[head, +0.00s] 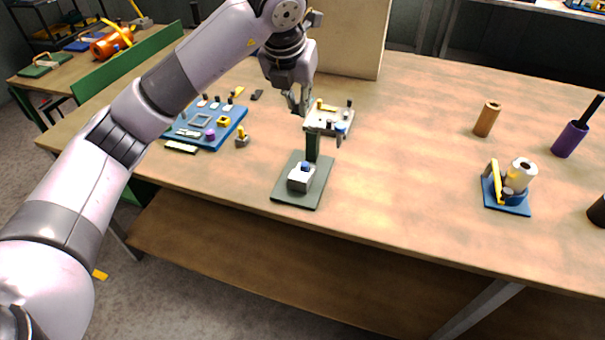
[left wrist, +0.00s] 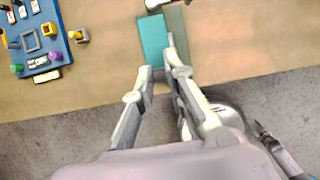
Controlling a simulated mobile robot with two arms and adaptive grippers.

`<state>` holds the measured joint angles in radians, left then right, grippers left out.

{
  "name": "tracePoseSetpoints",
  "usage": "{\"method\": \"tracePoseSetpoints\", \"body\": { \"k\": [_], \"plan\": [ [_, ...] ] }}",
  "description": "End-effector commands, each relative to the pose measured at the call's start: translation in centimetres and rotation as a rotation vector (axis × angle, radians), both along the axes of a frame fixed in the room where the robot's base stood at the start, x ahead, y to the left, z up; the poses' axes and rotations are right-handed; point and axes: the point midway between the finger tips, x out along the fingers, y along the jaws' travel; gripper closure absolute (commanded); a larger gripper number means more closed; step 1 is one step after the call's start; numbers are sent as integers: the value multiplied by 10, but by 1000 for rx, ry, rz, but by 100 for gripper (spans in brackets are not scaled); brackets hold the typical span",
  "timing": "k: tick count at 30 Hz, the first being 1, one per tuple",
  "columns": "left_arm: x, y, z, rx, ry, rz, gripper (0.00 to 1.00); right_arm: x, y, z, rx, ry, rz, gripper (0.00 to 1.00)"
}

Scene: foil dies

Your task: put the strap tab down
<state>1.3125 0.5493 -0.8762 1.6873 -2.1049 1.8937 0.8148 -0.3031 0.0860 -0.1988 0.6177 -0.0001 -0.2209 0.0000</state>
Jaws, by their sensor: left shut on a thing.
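My left gripper (head: 299,106) is shut, just left of the raised pale platform (head: 326,120) of a small stand. In the left wrist view, a flat teal piece (left wrist: 153,42) extends forward from between the fingertips of the left gripper (left wrist: 160,72). It looks like the strap tab. I cannot make it out in the head view, where the gripper and stand are too small and crowded. Whether it touches anything below cannot be told. My right gripper is not in view.
A blue board (head: 222,137) with small parts lies to the left. The table between is clear.

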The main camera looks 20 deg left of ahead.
Motion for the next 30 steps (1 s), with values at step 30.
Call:
{"method": "tracePoseSetpoints", "body": {
  "k": [30],
  "plan": [
    [-1,1,-184,0,3,0,100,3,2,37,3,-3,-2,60]
  ]
}}
